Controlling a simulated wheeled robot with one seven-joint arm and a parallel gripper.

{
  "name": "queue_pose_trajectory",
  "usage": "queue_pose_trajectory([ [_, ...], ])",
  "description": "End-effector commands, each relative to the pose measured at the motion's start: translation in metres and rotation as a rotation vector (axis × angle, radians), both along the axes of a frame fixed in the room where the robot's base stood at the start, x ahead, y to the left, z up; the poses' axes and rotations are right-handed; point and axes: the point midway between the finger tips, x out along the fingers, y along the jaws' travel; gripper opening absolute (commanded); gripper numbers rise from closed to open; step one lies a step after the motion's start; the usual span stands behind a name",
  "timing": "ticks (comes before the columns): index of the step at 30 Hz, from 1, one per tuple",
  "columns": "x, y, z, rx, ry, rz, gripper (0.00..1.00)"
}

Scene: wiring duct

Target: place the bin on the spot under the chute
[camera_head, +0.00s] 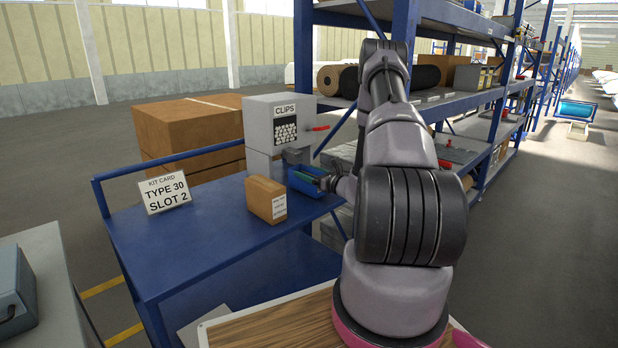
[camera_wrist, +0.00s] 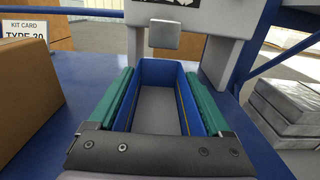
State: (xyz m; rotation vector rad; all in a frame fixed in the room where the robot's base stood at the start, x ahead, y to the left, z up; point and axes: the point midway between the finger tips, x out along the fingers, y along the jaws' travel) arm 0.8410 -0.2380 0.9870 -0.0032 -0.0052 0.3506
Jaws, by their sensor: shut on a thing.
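The blue bin (camera_wrist: 160,68) is empty and upright in the wrist view. My gripper (camera_wrist: 161,85) is shut on it, with a green pad along each side wall. In the head view the bin (camera_head: 302,184) is at the right end of the blue table, in front of the clips dispenser (camera_head: 269,124). The dispenser's grey chute (camera_wrist: 164,34) shows just beyond and above the bin's far end. I cannot tell whether the bin touches the table. The spot under the chute is not visible.
A small cardboard box (camera_head: 266,200) stands left of the bin on the blue table (camera_head: 190,248). A kit card (camera_head: 165,193) reads "TYPE 30 SLOT 2". The dispenser has a red lever (camera_head: 320,128) on its right. A blue rack post (camera_head: 303,50) rises close behind.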

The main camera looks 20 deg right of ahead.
Motion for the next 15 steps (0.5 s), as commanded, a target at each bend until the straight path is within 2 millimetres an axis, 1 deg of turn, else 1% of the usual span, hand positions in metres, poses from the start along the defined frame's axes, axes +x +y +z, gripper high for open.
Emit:
queue_pose_trajectory([
  [1, -0.0033, -0.0022, -0.0117, 0.005, 0.008, -0.004, 0.18],
  [2, -0.0032, -0.0023, -0.0134, 0.004, 0.007, -0.004, 0.18],
  [12, -0.0035, -0.0022, -0.0164, 0.002, 0.005, -0.003, 0.18],
  [13, -0.0036, -0.0021, -0.0165, 0.002, 0.005, -0.003, 0.9],
  [14, -0.0036, -0.0021, -0.0163, 0.002, 0.005, -0.003, 1.0],
  [15, -0.0036, -0.0021, -0.0162, 0.002, 0.005, -0.003, 1.0],
])
